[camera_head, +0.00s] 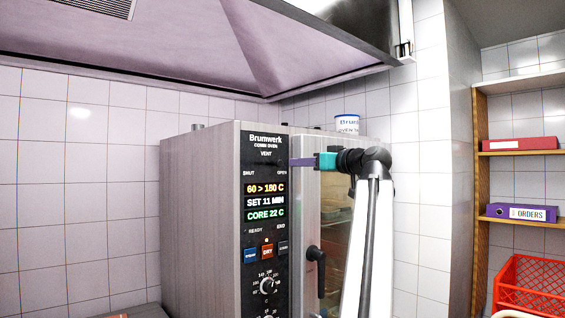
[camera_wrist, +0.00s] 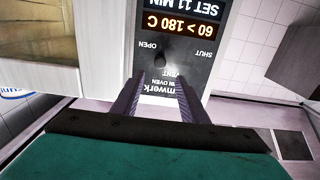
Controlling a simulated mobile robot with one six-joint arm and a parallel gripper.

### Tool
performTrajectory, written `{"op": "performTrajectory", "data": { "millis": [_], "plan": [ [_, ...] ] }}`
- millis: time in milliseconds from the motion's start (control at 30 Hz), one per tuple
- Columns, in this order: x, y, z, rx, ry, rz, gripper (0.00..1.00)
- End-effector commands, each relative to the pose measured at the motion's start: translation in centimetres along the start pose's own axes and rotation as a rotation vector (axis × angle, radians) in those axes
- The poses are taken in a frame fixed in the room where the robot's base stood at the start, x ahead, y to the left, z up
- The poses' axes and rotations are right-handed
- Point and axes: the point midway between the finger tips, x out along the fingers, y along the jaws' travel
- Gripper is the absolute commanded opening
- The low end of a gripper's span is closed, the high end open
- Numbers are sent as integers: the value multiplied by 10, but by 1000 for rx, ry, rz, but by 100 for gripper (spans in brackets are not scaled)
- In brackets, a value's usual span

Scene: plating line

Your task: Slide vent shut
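The combi oven's dark control panel (camera_head: 265,225) carries a vent slider marked SHUT at left and OPEN at right in the head view. The wrist view shows the panel (camera_wrist: 190,75) upside down, with the small dark vent knob (camera_wrist: 161,59) near the OPEN word. My gripper (camera_wrist: 159,82) is open, its two fingers apart, with the knob just beyond and between the tips in the picture. Contact cannot be told. In the head view my gripper (camera_head: 293,161) reaches in from the right at the panel's upper right edge, and the knob is hidden there.
The oven's glass door (camera_head: 337,225) with a dark handle (camera_head: 316,258) is right of the panel. A hood (camera_head: 180,45) hangs above. A white tub (camera_head: 347,124) stands on the oven. Shelves at right hold a purple binder (camera_head: 521,213) and red crate (camera_head: 530,285).

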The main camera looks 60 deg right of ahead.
Motion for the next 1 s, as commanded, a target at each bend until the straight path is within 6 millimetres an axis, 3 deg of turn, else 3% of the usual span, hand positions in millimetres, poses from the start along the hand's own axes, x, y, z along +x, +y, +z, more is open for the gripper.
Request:
{"op": "performTrajectory", "data": {
  "millis": [600, 1000],
  "plan": [
    [88, 0, -3, 1, -1, -1, 40],
    [107, 1, 0, 0, 0, 2, 40]
  ]
}}
